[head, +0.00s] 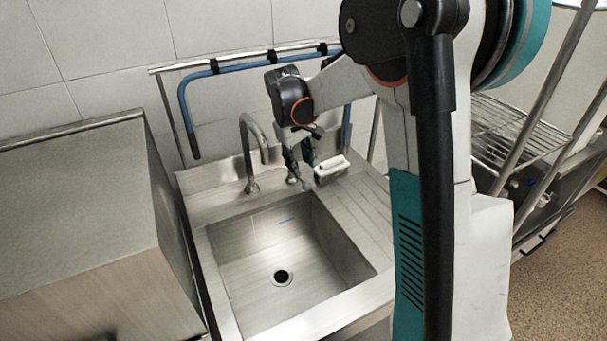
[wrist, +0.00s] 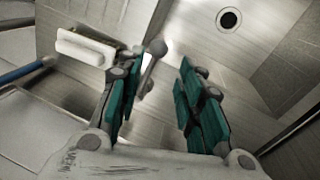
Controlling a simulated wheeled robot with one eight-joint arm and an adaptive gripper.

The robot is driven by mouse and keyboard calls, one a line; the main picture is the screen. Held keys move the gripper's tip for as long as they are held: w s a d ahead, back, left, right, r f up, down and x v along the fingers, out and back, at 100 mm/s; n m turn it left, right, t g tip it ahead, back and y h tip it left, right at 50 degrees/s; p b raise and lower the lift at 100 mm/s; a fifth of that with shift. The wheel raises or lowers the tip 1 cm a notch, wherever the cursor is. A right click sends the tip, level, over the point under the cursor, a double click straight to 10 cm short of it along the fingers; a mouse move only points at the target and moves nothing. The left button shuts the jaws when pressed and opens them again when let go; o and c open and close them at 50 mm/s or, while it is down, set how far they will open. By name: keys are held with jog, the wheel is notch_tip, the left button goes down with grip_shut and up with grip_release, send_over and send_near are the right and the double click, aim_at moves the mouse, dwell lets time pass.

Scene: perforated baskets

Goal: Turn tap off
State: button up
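The tap's curved metal spout (head: 244,140) rises from the back ledge of the sink (head: 216,245) in the head view. The tap's lever handle (head: 308,184) has a rounded end and stands right of the spout. My gripper (head: 301,162) is over the handle, pointing down. In the wrist view the handle (wrist: 155,48) shows between the teal fingers of my gripper (wrist: 155,70), closer to the left finger. The fingers are apart and do not clamp the handle. I cannot tell whether the left finger touches it. No water stream is visible.
A white brush-like block (head: 332,167) lies on the ledge just right of my gripper, and in the wrist view (wrist: 85,47) it is close to the left finger. A blue hose (head: 184,105) hangs on a rail behind. A steel cabinet (head: 80,220) stands left. The basin is empty.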

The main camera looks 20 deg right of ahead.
jog(key=shift+a+r, duration=0.15)
jog(key=shift+r, duration=0.55)
jog(key=shift+a+r, duration=0.15)
jog(key=shift+r, duration=0.55)
jog(key=s+a+r+t, duration=0.1)
jog(key=s+a+r, duration=0.15)
jog(key=s, duration=0.25)
jog(key=s+a+r+m+t+y, duration=0.1)
jog(key=s+r, duration=0.2)
jog(key=s, duration=0.1)
jog(key=s+a+r+t, duration=0.1)
jog(key=s+a+r, duration=0.15)
jog(key=s, duration=0.25)
jog(key=s+a+f+t, duration=0.1)
jog(key=s+t, duration=0.1)
jog(key=s, duration=0.5)
jog(key=s+a+f+m+t+y, duration=0.1)
jog(key=s+a, duration=0.1)
jog(key=s, duration=0.4)
jog(key=shift+s+a+t, duration=0.25)
jog(key=shift+s+t, duration=0.15)
jog(key=shift+f, duration=0.1)
